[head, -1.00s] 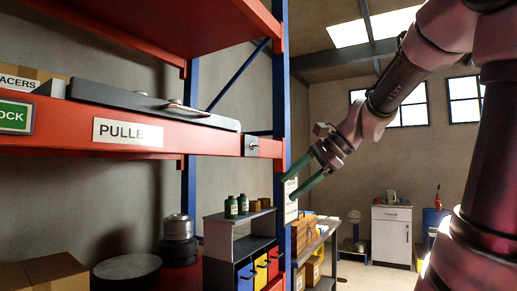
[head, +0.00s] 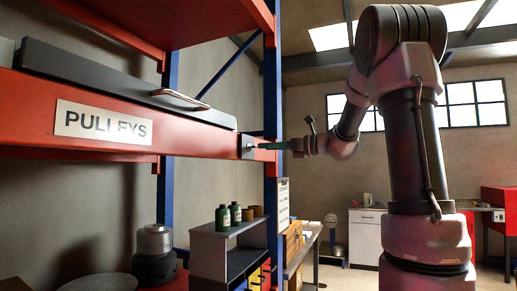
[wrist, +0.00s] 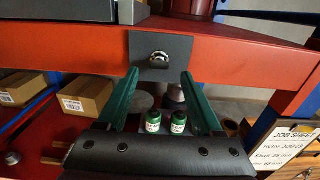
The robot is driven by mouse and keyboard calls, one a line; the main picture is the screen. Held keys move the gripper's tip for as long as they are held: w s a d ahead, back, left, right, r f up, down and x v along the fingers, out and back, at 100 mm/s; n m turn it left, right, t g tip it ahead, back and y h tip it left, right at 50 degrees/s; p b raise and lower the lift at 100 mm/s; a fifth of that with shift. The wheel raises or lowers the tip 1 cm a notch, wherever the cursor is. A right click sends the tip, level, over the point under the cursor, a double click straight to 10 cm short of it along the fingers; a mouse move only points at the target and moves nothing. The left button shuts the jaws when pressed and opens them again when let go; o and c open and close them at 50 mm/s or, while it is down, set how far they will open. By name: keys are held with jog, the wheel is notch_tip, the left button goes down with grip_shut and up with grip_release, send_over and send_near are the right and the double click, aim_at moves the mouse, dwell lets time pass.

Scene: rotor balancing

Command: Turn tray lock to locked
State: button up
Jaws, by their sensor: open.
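The tray lock (head: 247,146) is a small dark plate with a metal knob, on the front of the red shelf beam near its right end. In the wrist view the lock (wrist: 158,58) sits just beyond my fingertips, its knob roughly centred between them. My gripper (wrist: 160,76) has green fingers and is open, with nothing between them. In the head view my gripper (head: 282,145) points left at the lock from close by; whether it touches cannot be told. The long grey tray (head: 110,78) with a metal handle (head: 180,98) lies on the beam, left of the lock.
The red shelf beam (head: 200,137) carries a PULLEYS label (head: 103,123). A blue upright (head: 271,195) stands beside the lock. Below are green bottles (head: 223,216) on a grey unit, and cardboard boxes (wrist: 88,98). A job sheet (wrist: 294,140) hangs at the right.

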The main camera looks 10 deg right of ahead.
aim_at(254, 147)
jog(key=shift+x, duration=2.1)
jog(key=shift+s, duration=0.1)
grip_shut()
jog(key=shift+n, duration=9)
jog(key=shift+f, duration=0.1)
